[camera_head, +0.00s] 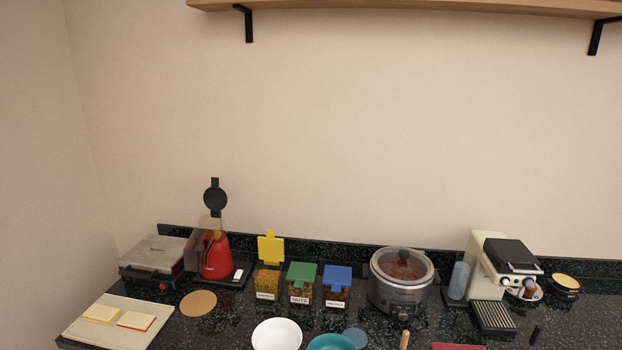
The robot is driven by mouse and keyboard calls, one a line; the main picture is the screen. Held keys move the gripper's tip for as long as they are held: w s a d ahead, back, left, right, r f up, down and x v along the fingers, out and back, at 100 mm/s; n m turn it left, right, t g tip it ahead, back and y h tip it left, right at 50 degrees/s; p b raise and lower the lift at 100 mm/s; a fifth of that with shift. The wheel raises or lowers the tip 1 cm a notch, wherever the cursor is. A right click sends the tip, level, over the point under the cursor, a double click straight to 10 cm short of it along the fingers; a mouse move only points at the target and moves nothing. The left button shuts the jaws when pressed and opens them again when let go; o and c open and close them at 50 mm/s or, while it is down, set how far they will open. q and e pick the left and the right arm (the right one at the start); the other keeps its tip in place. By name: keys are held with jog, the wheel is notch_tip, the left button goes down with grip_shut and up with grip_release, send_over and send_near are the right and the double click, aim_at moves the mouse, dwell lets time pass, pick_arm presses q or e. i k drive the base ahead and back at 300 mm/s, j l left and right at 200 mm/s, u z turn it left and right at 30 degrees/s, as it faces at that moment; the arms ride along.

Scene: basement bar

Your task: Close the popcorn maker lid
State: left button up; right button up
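The popcorn maker (216,258) is a red machine with a clear hood, standing at the left of the dark counter. Its round black lid (215,198) stands upright above it, so it looks open. Neither of my grippers shows in the head view, and nothing touches the popcorn maker.
A grill press (157,256) stands left of the popcorn maker. Jars with yellow, green (301,271) and blue lids stand to its right. A slow cooker (401,283), coffee machine (488,262), white bowl (277,335) and cutting board (88,331) share the counter. A shelf (400,4) hangs above.

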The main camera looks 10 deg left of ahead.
aim_at(215, 198)
jog(key=j+z, duration=0.1)
jog(key=z, duration=0.4)
jog(key=j+z, duration=0.15)
jog(key=z, duration=0.3)
jog(key=k+j+z, duration=0.2)
jog(key=j, duration=0.2)
jog(key=j+z, duration=0.25)
jog(key=j, duration=0.2)
jog(key=k+j+z, duration=0.2)
jog(key=j, duration=0.2)
jog(key=k+j+z, duration=0.2)
jog(key=j, duration=0.15)
jog(key=k+j+z, duration=0.2)
jog(key=i+j, duration=0.05)
jog(key=j, duration=0.1)
